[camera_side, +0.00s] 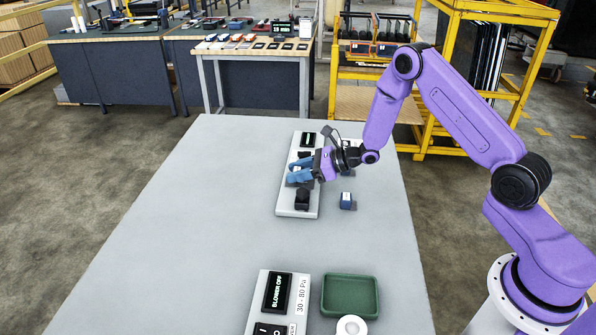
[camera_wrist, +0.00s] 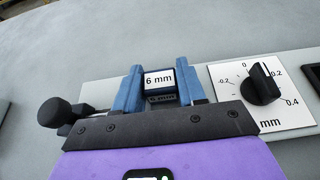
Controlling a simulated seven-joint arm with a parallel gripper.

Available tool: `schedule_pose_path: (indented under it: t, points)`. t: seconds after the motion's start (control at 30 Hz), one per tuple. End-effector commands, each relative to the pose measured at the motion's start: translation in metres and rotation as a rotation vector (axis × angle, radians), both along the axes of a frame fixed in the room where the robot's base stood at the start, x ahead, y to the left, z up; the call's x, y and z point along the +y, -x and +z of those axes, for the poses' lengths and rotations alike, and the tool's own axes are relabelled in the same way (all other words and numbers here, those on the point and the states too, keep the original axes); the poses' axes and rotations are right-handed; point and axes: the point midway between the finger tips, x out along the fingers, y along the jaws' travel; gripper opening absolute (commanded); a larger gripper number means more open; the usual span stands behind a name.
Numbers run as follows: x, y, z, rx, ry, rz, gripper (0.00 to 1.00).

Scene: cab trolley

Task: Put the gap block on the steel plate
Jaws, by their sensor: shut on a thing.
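My gripper (camera_wrist: 160,88) has its two blue fingers on either side of a small block labelled "6 mm" (camera_wrist: 158,79), the gap block in its grasp. A second, darker "6 mm" marking shows just below; I cannot tell whether it is another face or a reflection. In the side view my gripper (camera_side: 299,173) is low over the middle of a long pale device (camera_side: 284,201), and its fingers hide the block there. I cannot pick out the steel plate clearly or tell whether the block touches a surface.
A dial (camera_wrist: 262,85) with a black knob is right of the fingers in the wrist view. A blower panel (camera_side: 256,303) and green tray (camera_side: 350,296) are at the front. The table's left is clear.

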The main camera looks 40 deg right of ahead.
Motion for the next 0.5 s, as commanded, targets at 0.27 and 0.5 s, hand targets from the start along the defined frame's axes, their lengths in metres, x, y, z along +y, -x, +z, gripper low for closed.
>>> schedule_pose_path:
  t: [0.27, 0.5]
  points:
    - [-0.0003, -0.0002, -0.0028, 0.0, 0.0, -0.001, 0.07]
    - [-0.0002, 0.0, -0.0024, 0.0, 0.0, 0.0, 0.66]
